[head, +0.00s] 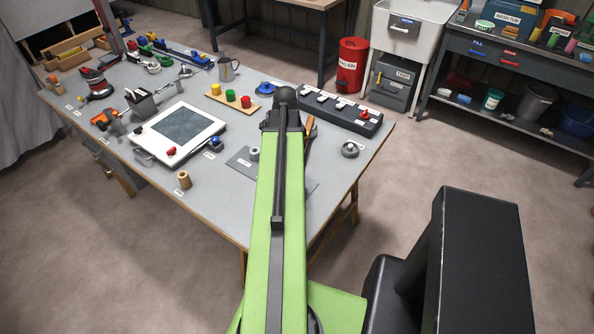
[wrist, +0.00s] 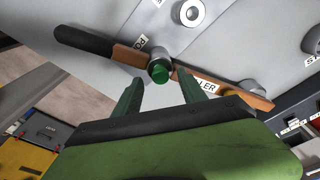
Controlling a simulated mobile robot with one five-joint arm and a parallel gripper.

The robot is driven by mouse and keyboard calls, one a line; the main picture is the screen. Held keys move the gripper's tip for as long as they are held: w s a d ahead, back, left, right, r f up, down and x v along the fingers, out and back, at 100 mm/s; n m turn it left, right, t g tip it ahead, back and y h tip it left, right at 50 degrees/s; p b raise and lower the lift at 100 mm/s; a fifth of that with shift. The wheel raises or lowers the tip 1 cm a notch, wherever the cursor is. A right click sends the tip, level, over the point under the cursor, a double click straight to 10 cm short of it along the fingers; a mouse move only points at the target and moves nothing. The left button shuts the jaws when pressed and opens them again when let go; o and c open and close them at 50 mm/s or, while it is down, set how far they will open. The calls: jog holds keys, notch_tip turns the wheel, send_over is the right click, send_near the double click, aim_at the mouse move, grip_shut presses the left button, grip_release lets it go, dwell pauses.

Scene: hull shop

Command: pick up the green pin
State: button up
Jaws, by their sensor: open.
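In the wrist view the green pin (wrist: 159,71) shows as a green-topped grey cylinder, seen nearly end-on. It is in front of the gap between the fingertips of my gripper (wrist: 160,84), which is open and empty. The two green fingers are on either side of the line to it, apart from it. A brown wooden strip with a dark handle (wrist: 85,42) passes beside or behind the pin. In the head view my arm covers my gripper. A green peg (head: 230,96) stands there in a wooden board between a yellow and a red one; I cannot tell if it is the same pin.
A grey ring-shaped part (wrist: 189,12) and another grey cylinder (wrist: 250,87) are near the pin. In the head view a white-framed panel (head: 205,126) lies left of my arm, and a dark rack (head: 340,112) lies beyond it. A small knob (head: 350,149) sits near the right edge.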

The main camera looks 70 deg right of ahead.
jog(key=shift+s+f, duration=0.1)
jog(key=shift+f, duration=0.75)
jog(key=shift+r, duration=0.2)
grip_shut()
notch_tip(320, 180, up, 10)
jog(key=p, duration=1)
